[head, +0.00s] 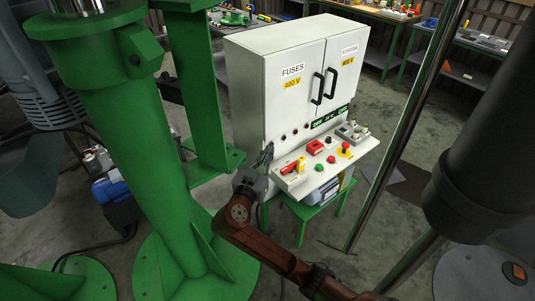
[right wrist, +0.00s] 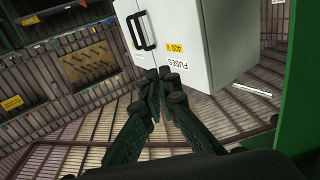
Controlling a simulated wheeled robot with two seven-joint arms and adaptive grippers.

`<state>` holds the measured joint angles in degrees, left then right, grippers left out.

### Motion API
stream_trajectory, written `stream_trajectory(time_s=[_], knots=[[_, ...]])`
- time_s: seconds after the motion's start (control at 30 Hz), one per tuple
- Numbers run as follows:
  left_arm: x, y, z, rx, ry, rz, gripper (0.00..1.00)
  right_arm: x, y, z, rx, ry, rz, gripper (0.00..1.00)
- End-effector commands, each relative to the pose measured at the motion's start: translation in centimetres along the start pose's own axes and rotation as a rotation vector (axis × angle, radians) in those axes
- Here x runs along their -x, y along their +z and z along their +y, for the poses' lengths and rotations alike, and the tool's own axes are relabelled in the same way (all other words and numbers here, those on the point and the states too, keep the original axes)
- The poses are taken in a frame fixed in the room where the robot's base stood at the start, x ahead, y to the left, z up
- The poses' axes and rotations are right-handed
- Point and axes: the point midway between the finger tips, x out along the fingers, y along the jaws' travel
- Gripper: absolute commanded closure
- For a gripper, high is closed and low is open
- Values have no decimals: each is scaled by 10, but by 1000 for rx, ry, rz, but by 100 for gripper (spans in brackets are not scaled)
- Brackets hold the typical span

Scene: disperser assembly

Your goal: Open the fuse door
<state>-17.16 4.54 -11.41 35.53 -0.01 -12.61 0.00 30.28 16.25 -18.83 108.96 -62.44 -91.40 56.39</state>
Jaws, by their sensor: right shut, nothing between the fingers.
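The fuse door (head: 288,110) is the left white door of the cabinet, labelled "FUSES" and "400 V". It looks shut, flush with the right door. Its black handle (head: 317,89) is near the seam between the doors. My right gripper (head: 267,153) is in front of the cabinet's lower left, left of and below the handle. In the right wrist view, the cabinet appears upside down. The fingertips (right wrist: 168,80) are close together and empty, below the "FUSES" label in the picture. A handle (right wrist: 141,32) shows left of them, apart from the fingers. My left gripper is out of view.
The right door (head: 345,65) has its own handle (head: 331,83). A sloped control panel (head: 322,165) with buttons and switches juts out below the doors. A green column (head: 130,130) stands left, and a thin metal pole (head: 405,125) right. Workbenches (head: 470,40) stand behind.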

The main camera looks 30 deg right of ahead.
Motion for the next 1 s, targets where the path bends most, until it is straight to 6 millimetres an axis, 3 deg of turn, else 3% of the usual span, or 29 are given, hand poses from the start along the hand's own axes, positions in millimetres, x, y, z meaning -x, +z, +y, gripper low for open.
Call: stream_trajectory(time_s=[0.23,0.57,0.77,1.0], knots=[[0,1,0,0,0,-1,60,0,0,0,0,0,0,80],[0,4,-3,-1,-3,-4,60,3,0,0,0,-1,0,79],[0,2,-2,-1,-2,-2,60,30,1,-1,-2,-3,-5,79],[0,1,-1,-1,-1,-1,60,80,2,-1,-1,-2,-4,79]])
